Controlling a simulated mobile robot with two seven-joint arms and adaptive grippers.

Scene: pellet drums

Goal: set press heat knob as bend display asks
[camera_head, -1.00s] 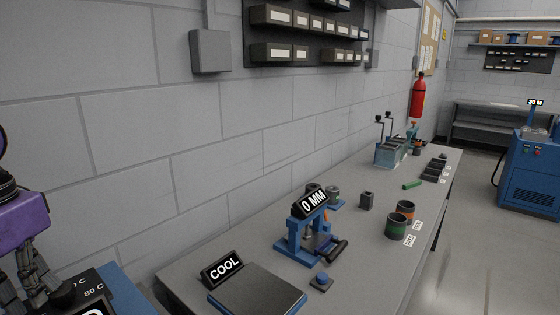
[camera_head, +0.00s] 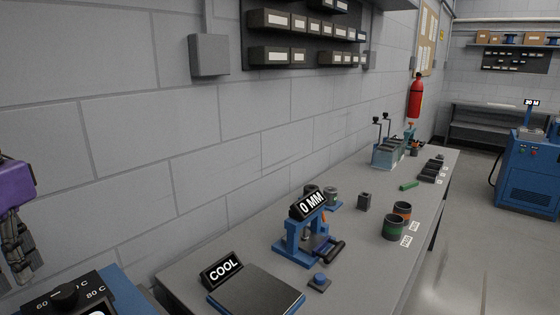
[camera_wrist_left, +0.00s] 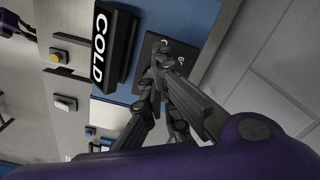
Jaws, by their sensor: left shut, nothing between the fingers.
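The heat knob (camera_head: 66,294) is a dark knob on a black dial panel (camera_head: 93,283) at the lower left of the head view, with 60 C and 80 C marks; its exact setting is too small to tell. My left gripper (camera_head: 22,278) hangs just left of the panel in that view, shut and empty. In the left wrist view its fingertips (camera_wrist_left: 157,73) lie over the dial panel (camera_wrist_left: 178,52), hiding the knob; contact cannot be told. A sign reading COLD (camera_wrist_left: 103,48) stands beside it. A distant display (camera_head: 533,102) reads 30 M. My right gripper is out of view.
On the grey bench are a COOL sign (camera_head: 222,269) behind a flat plate (camera_head: 256,292), a blue press (camera_head: 300,243) with a 0 MM display (camera_head: 312,205), and drums (camera_head: 394,228). A grey wall runs behind.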

